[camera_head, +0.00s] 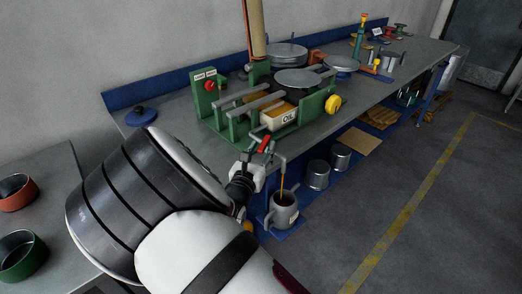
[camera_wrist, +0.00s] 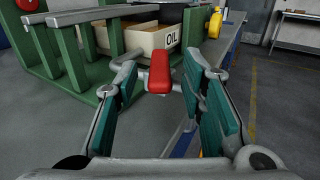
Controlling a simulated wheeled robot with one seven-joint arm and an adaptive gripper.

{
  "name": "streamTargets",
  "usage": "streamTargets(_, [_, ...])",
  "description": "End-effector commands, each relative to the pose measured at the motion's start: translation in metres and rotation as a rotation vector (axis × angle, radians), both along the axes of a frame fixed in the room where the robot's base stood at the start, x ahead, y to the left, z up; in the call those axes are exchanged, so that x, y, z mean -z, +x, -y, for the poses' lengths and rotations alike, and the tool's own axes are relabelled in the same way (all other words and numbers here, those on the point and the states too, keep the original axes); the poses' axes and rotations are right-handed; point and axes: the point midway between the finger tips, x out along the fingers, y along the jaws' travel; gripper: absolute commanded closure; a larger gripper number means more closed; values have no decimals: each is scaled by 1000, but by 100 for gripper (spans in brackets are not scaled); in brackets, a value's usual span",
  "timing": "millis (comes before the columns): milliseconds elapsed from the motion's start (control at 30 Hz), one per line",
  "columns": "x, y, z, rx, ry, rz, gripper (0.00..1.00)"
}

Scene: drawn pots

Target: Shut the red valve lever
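The red valve lever (camera_head: 264,144) sits on a grey pipe below the front of the green stand. In the wrist view the lever (camera_wrist: 159,72) shows between the teal-padded fingers of my gripper (camera_wrist: 162,78), with a gap on each side. My gripper is open and holds nothing. In the head view my gripper (camera_head: 246,176) is close to the lever, partly covered by my own arm. A thin brown stream runs from the spout (camera_head: 281,160) into a grey mug (camera_head: 284,216) below it. The valve body is mostly hidden.
An OIL box (camera_head: 279,118) sits in the green stand (camera_head: 232,129), with grey bars above it. A yellow knob (camera_head: 333,104) is at the stand's right. Grey pots (camera_head: 317,175) stand on the lower shelf. Open floor (camera_head: 440,190) lies to the right.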

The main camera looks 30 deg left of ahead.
Motion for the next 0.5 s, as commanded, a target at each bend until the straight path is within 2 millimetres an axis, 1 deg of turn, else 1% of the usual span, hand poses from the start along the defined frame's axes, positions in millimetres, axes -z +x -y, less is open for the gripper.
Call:
streamTargets(100, [0,0,0,0,0,0,63])
streamTargets(133, [0,0,0,0,0,0,66])
streamTargets(167, [0,0,0,0,0,0,72])
streamTargets(200, [0,0,0,0,0,0,81])
streamTargets(267, [0,0,0,0,0,0,95])
streamTargets(300, [0,0,0,0,0,0,100])
streamTargets(500, [0,-1,0,0,0,0,100])
